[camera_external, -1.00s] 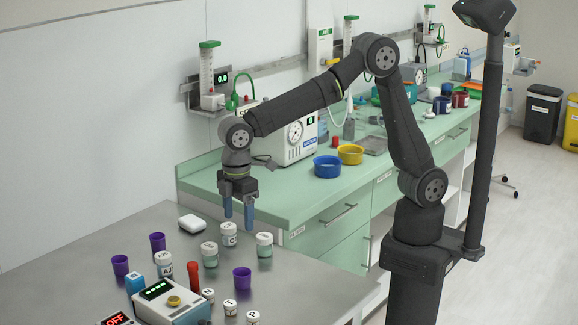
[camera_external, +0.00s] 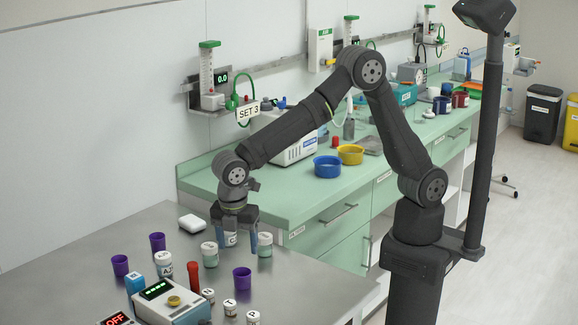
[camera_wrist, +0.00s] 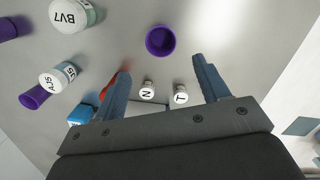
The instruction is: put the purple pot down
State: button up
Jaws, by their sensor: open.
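My gripper (camera_external: 235,243) is open and empty, with its blue fingers spread low over the steel table among white-lidded jars. Three purple pots stand on the table. One purple pot (camera_external: 242,281) is near the front, another (camera_external: 157,242) is further back, and a third (camera_external: 120,266) is at the left. In the wrist view, one purple pot (camera_wrist: 160,41) lies beyond the gap between my open fingers (camera_wrist: 161,68), clear of both. Two others (camera_wrist: 33,97) (camera_wrist: 9,29) show at the left of that view. I cannot tell which one the task means.
White-lidded jars (camera_external: 209,254) (camera_external: 265,245) stand close around my gripper. Small lidded vials (camera_external: 230,308), a red-capped tube (camera_external: 194,276) and a device with a green display (camera_external: 172,303) are nearer the front. The steel table (camera_external: 310,290) is bare at the right.

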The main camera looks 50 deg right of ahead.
aim_at(242, 272)
jog(key=f, duration=0.3)
jog(key=d+f, duration=0.1)
jog(key=f, duration=0.6)
jog(key=shift+w+d+f, duration=0.1)
jog(key=shift+w+d, duration=0.1)
jog(key=shift+d, duration=0.05)
jog(key=c, duration=1.1)
